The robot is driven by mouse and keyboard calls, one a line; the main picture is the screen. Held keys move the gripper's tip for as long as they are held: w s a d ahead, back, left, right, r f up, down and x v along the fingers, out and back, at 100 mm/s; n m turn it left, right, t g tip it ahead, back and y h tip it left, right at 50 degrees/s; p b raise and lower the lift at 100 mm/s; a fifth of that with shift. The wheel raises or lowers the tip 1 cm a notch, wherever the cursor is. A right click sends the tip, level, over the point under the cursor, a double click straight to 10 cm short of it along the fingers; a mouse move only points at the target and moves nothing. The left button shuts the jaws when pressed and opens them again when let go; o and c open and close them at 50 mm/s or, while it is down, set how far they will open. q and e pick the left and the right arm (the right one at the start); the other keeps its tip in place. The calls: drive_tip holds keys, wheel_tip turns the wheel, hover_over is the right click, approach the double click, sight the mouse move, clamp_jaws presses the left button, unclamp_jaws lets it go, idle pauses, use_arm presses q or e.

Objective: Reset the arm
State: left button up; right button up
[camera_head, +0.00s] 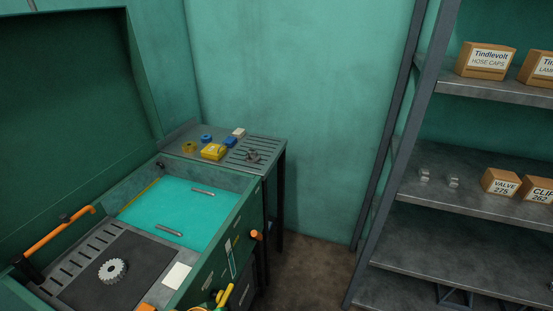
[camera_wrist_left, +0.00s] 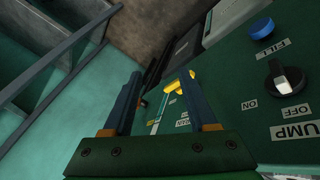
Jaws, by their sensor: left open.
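My left gripper (camera_wrist_left: 161,76) shows in the left wrist view. Its two dark blue fingers with orange parts stand apart, open, with nothing held between them. Behind the fingers is the dark green front panel (camera_wrist_left: 230,80) of a machine. A yellow handle (camera_wrist_left: 178,86) and a thin sight tube (camera_wrist_left: 160,118) on that panel show through the gap; I cannot tell how far off they are. In the head view I cannot clearly make out my left gripper. My right gripper is not in view.
A green parts washer with a teal basin (camera_head: 185,210), raised lid (camera_head: 65,90) and gear (camera_head: 112,271) stands at left. A side table (camera_head: 272,146) holds small parts. A metal shelf (camera_head: 450,190) with boxes (camera_head: 500,182) stands at right. Floor (camera_head: 310,262) between is clear.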

use_arm(q)
drive_tip(key=s+a+r+m+g+y, duration=0.1)
drive_tip(key=s+a+m, duration=0.2)
drive_tip(key=s, duration=0.3)
drive_tip(key=s+a+r+m+y, duration=0.1)
drive_tip(key=s+a+m, duration=0.2)
drive_tip(key=s, duration=0.4)
wheel_tip(320, 180, down, 11)
drive_tip(key=g, duration=0.1)
drive_tip(key=s+a+f+m+g, duration=0.1)
drive_tip(key=s+f, duration=1.3)
drive_tip(key=f, duration=0.2)
drive_tip(key=shift+a+g, duration=0.3)
drive_tip(key=shift+g, duration=0.1)
